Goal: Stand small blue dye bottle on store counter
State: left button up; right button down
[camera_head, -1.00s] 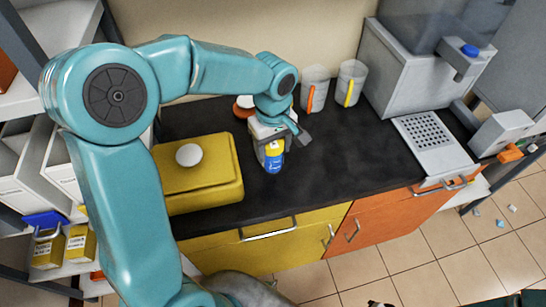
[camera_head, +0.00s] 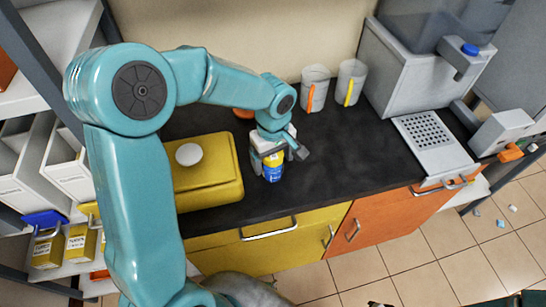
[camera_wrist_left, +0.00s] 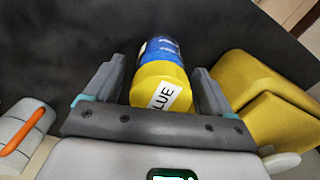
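The small blue dye bottle (camera_head: 273,172) has a blue body and a yellow top. It is upright over the black store counter (camera_head: 330,165), to the right of a yellow case. Its base is at or very close to the counter; I cannot tell whether it touches. My left gripper (camera_head: 271,160) points down from above with a finger on each side of the bottle. My right gripper is not in view.
A yellow case (camera_head: 205,178) with a white knob stands left of the bottle. Two clear beakers (camera_head: 314,90) (camera_head: 351,85) with orange and yellow strips stand at the back. A grey dispenser (camera_head: 400,75) fills the right end. The counter's middle is clear.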

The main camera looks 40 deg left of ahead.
pick_arm(q)
jog(key=shift+w+r, duration=0.1)
jog(key=shift+r, duration=0.5)
notch_tip(320, 180, up, 10)
jog(key=shift+r+p, duration=0.1)
jog(key=shift+p, duration=0.2)
jog(key=shift+r, duration=0.5)
jog(key=shift+s+f, duration=0.1)
jog(key=shift+s, duration=0.15)
